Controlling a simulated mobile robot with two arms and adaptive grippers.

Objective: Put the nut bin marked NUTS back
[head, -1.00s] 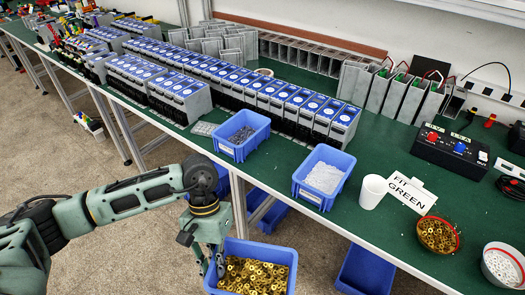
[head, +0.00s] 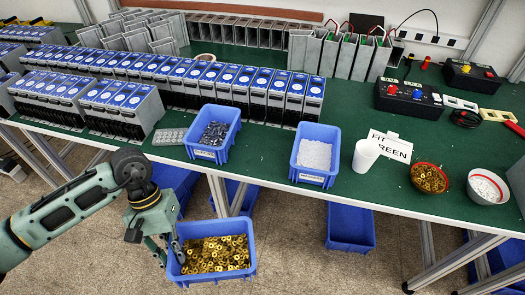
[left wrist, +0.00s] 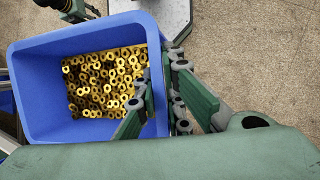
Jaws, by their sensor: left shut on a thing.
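A blue bin (head: 213,279) full of brass-coloured nuts hangs in front of the bench, below the level of its top, at the lower middle of the head view. My left gripper (head: 172,246) is shut on the bin's left wall in that view. In the left wrist view, the fingers (left wrist: 160,98) straddle the wall of the bin (left wrist: 36,98), and the nuts lie inside it. No NUTS marking is visible on the bin. A dark green part at the top left of the wrist view looks like my right gripper (left wrist: 78,10); its jaws are unclear.
On the green bench (head: 262,158) stand a blue bin of dark parts (head: 208,153), a blue bin of pale parts (head: 312,177), a white cup (head: 365,156) and two bowls. The bench between the two bins is clear. Rows of grey units stand behind. Blue bins (head: 350,228) sit below.

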